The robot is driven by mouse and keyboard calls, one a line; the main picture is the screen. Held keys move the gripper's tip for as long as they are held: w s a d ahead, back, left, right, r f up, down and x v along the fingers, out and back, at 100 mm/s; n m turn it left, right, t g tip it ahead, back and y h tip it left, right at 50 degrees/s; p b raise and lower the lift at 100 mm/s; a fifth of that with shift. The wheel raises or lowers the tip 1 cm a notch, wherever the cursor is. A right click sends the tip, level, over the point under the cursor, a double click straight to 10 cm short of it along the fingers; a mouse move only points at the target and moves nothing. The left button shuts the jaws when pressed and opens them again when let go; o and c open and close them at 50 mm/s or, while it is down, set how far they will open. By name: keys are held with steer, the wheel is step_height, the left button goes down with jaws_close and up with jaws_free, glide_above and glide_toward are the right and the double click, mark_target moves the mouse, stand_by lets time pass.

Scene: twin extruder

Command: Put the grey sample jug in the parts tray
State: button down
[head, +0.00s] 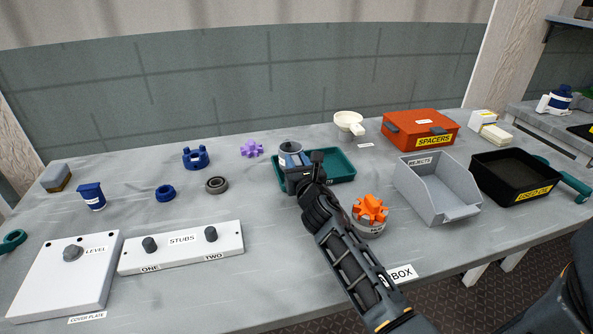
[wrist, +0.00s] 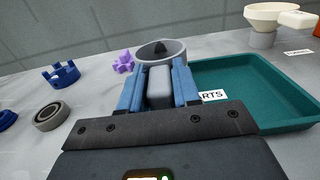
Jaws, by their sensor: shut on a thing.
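The grey sample jug (wrist: 174,48) is a round grey vessel with its open rim facing up. In the wrist view it is between the blue fingers of my gripper (wrist: 158,88), which are shut on its grey handle. In the head view the jug (head: 290,147) shows just beyond my gripper (head: 298,172), over or beside the left end of the tray. The parts tray (wrist: 262,110) is a shallow teal tray to the right of the jug in the wrist view. In the head view the tray (head: 345,168) is partly hidden by my gripper. I cannot tell the jug's height above the table.
A purple gear (head: 251,149) and a grey ring (head: 217,185) lie left of the tray. The grey REJECTS bin (head: 440,195) stands farther right. A cream funnel (head: 349,122) stands behind the tray.

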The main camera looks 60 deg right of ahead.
steer(key=shift+f, duration=0.25)
steer(key=shift+f, duration=0.15)
steer(key=c, duration=0.8)
jaws_free()
steer(key=shift+r, duration=0.25)
steer(key=shift+s+a+f, duration=0.2)
steer(key=shift+a, duration=0.05)
steer(key=b+v, duration=0.3)
steer(key=v, duration=0.8)
steer(key=shift+s+a+r, duration=0.1)
steer(key=shift+s+a, duration=0.05)
steer(key=shift+a, duration=0.05)
